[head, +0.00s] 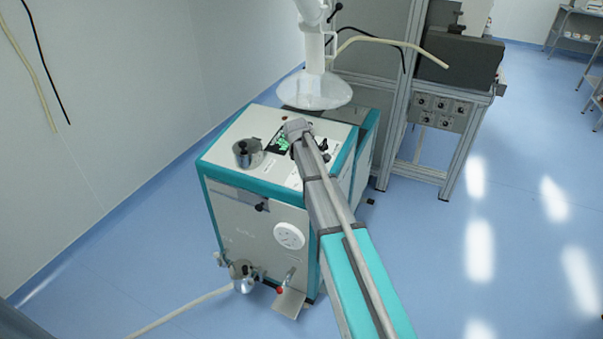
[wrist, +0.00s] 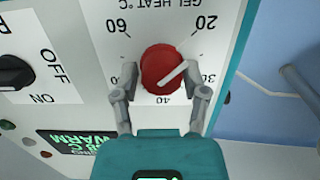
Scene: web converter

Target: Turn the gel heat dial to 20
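The gel heat dial (wrist: 160,66) is a round red knob with a white pointer line, on a white panel in the wrist view. The scale is upside down there, with 20 at upper right, 30 at right, 40 at the bottom and 60 at upper left. The pointer line slants to the upper right, roughly between 30 and 20. My gripper (wrist: 160,76) is open, with one finger on each side of the dial. A small gap shows at the left finger; contact at the right cannot be told. In the head view my arm hides the dial.
A black ON/OFF switch (wrist: 14,73) is left of the dial, and a green-lit display (wrist: 80,144) is at lower left. In the head view, a lidded metal pot (head: 248,152) stands on the machine (head: 235,205), and a clear hood (head: 315,92) hangs above its back.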

